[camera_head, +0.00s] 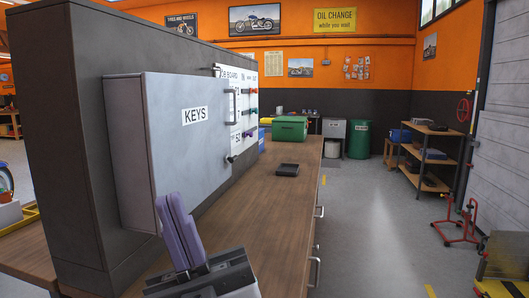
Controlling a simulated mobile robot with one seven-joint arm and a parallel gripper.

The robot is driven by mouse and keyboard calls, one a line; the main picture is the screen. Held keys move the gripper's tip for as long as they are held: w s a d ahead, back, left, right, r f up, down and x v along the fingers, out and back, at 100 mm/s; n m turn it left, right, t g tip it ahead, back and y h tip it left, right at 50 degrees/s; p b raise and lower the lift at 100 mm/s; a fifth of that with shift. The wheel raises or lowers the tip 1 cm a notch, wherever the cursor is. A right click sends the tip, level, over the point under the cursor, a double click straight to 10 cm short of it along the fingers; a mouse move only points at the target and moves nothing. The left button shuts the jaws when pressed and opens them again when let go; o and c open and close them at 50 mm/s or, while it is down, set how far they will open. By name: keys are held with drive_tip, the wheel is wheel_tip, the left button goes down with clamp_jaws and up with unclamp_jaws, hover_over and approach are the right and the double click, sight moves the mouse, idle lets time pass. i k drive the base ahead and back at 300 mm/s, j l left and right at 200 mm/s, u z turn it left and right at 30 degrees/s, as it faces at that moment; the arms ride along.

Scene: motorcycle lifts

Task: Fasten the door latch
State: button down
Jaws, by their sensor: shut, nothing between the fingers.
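A grey wall cabinet labelled KEYS (165,130) hangs on the dark upright panel at the left. Its door looks shut or nearly so; any small gap is too fine to tell. A bar handle (231,106) is at the door's right edge. A small dark latch knob (231,158) sits below it near the lower right corner; I cannot tell its setting. My gripper (174,203), with purple fingers, is at the bottom, in front of and below the cabinet's lower edge. Its fingers are together and empty, apart from the latch.
A wooden bench top (255,210) runs below the cabinet, with a small dark tray (286,169) and a green box (290,128) farther back. A job board (240,90) is beyond the cabinet.

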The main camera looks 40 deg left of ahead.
sight(227, 159)
drive_tip(key=i+l, duration=0.2)
drive_tip(key=i, duration=0.25)
drive_tip(key=i+l, duration=0.15)
drive_tip(key=i, duration=0.25)
drive_tip(key=i+l, duration=0.2)
drive_tip(key=i, duration=0.25)
drive_tip(key=i+l, duration=0.2)
drive_tip(key=i, duration=0.2)
drive_tip(key=i+l, duration=0.15)
drive_tip(key=i, duration=0.3)
drive_tip(key=u, duration=1.65)
drive_tip(key=i+j, duration=0.1)
drive_tip(key=j, duration=0.55)
drive_tip(key=i, duration=0.05)
